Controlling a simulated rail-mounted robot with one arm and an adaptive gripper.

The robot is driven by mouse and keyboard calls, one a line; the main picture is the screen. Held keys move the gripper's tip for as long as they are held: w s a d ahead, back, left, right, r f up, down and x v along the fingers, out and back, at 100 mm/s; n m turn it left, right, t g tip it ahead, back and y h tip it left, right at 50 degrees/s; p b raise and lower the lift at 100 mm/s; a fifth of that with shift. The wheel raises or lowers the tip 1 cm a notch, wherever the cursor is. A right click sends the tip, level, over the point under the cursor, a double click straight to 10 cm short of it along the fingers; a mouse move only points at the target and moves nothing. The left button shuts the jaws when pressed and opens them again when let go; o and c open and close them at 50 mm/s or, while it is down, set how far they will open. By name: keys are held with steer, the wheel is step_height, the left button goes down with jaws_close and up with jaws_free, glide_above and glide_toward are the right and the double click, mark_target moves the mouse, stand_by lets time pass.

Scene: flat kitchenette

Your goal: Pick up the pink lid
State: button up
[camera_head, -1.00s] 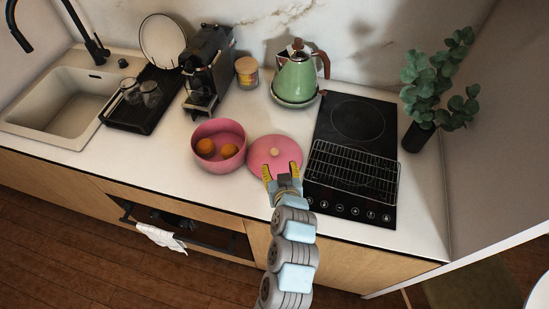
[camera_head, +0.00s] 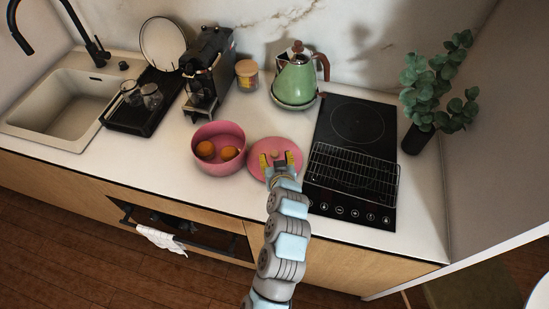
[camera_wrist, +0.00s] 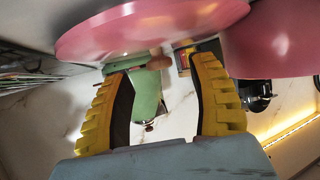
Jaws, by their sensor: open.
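The pink lid (camera_head: 257,170) lies on the counter between the bowl and the cooktop, with a small pale knob (camera_head: 275,153) on top. My gripper (camera_head: 277,157) is open and empty over the lid. In the head view its two yellow fingertips appear on either side of the knob; whether they touch the lid is unclear. In the wrist view the lid (camera_wrist: 150,25) fills the upper middle, and the open fingers (camera_wrist: 160,75) point up toward it from below in the picture.
A pink bowl (camera_head: 219,166) with orange fruits stands close left of the lid; it shows in the wrist view (camera_wrist: 275,40). The black cooktop (camera_head: 357,120) with a wire rack (camera_head: 355,172) is right. A green kettle (camera_head: 295,80) stands behind. Bare counter lies in front of the bowl.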

mark_target(275, 156)
steer(key=shift+x, duration=1.65)
jaws_close()
